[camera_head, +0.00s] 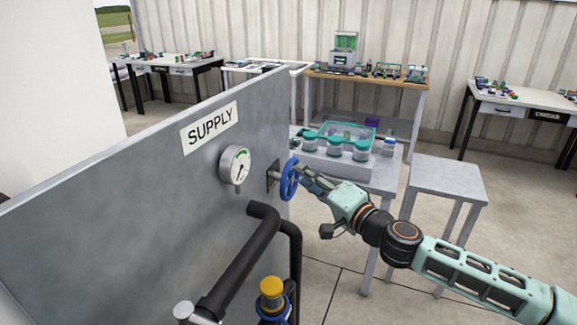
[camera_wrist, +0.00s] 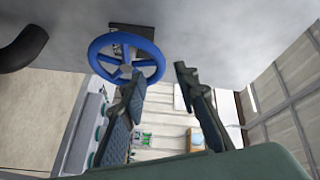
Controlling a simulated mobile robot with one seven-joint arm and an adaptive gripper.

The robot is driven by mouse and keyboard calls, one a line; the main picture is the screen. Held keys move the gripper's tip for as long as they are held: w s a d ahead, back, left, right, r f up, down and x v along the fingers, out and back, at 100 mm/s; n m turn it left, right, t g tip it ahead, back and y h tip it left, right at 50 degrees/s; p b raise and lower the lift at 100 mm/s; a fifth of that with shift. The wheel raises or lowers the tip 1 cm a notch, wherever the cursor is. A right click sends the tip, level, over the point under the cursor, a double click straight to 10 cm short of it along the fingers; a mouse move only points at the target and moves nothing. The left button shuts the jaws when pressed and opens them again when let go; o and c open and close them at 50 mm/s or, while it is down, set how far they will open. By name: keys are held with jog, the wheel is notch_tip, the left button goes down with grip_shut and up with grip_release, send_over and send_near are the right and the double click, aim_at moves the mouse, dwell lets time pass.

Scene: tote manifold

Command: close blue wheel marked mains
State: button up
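A blue handwheel (camera_head: 287,181) stands out from the right part of the grey panel (camera_head: 130,190), on a short stem. I see no "mains" marking on it. In the wrist view the blue wheel (camera_wrist: 125,70) faces the camera with its spokes showing. My gripper (camera_head: 302,172) is at the wheel's right side. In the wrist view my gripper (camera_wrist: 155,78) is open, with a clear gap between the fingers. The left finger overlaps the wheel's lower rim, and the right finger is beside it. I cannot tell whether they touch it.
A gauge (camera_head: 235,164) and a SUPPLY sign (camera_head: 209,127) are on the panel. A dark pipe (camera_head: 240,262) runs below the wheel, near a yellow-capped fitting (camera_head: 272,292) with blue below. A grey table (camera_head: 378,180) with teal-lidded jars and a stool (camera_head: 447,178) stand behind my arm.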

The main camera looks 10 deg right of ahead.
aim_at(289, 162)
jog(key=x, duration=0.7)
jog(key=shift+w+a, duration=0.15)
jog(key=shift+w, duration=0.15)
jog(key=shift+p, duration=0.3)
grip_shut()
